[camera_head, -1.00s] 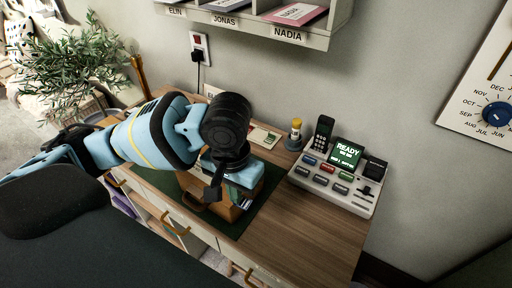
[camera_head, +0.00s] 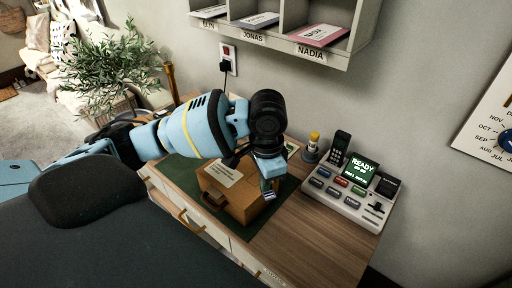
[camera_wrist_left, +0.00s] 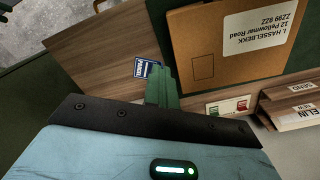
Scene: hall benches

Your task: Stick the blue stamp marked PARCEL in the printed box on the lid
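The brown box (camera_head: 237,203) stands on the green mat, partly behind my left arm. Its lid bears a white address label (camera_wrist_left: 258,37). A thin dark printed box (camera_wrist_left: 203,68) shows on the lid, empty, in the left wrist view. In the head view the gripper (camera_head: 268,188) hangs by the right end of the box. In the wrist view the stamp appears beside the lid, apart from the printed box. My right gripper is out of view.
A stamp card (camera_wrist_left: 228,106) with a green and a red stamp lies behind the box. A console (camera_head: 350,190) with coloured buttons stands at right, with a small yellow-topped bottle (camera_head: 312,145) beside it. Pigeonholes (camera_head: 285,35) hang above. The front right desktop (camera_head: 310,235) is clear.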

